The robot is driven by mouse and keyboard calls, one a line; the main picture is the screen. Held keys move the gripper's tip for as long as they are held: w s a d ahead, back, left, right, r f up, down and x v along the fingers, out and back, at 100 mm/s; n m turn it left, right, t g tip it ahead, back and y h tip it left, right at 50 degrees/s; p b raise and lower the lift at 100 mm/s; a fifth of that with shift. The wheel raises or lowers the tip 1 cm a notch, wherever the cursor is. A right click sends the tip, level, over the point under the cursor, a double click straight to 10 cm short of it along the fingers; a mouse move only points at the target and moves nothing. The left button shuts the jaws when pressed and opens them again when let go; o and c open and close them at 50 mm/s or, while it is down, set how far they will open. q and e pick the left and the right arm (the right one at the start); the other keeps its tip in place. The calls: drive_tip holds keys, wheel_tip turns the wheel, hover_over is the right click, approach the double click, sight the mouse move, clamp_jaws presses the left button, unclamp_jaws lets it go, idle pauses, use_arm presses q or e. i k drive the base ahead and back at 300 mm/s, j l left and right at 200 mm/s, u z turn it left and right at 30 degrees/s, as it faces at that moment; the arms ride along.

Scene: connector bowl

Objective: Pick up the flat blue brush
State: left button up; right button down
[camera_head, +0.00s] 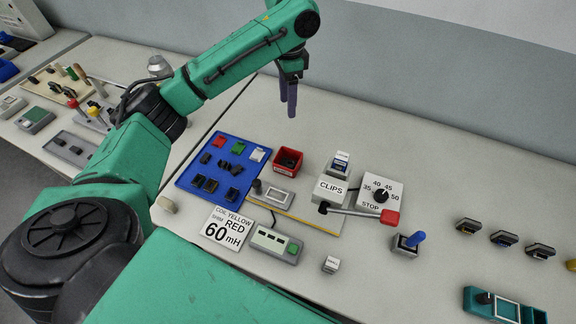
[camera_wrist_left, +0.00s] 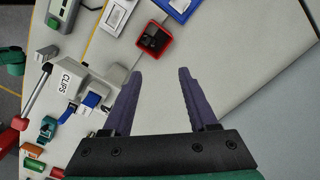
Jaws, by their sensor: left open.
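I cannot surely tell which thing is the flat blue brush. In the head view, a low dark part with a little blue (camera_head: 503,238) lies flat on the right of the table, in a row between two similar parts with yellowish marks. A grey block with an upright blue handle (camera_head: 415,238) stands left of that row. My left gripper (camera_head: 288,108) hangs above the back of the table, well away from both. In the wrist view its two purple fingers (camera_wrist_left: 160,74) are apart, with only bare table between them. My right gripper is not in view.
A blue tray (camera_head: 187,180) of small parts, a red bin (camera_head: 288,160), a CLIPS dispenser (camera_head: 333,187) and a dial box (camera_head: 381,192) stand mid-table. A red-ended lever (camera_head: 389,217) sticks out in front. A teal fixture (camera_head: 506,307) is front right. The back right is clear.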

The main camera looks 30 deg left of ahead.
sight(409, 244)
drive_tip(key=k, duration=1.5)
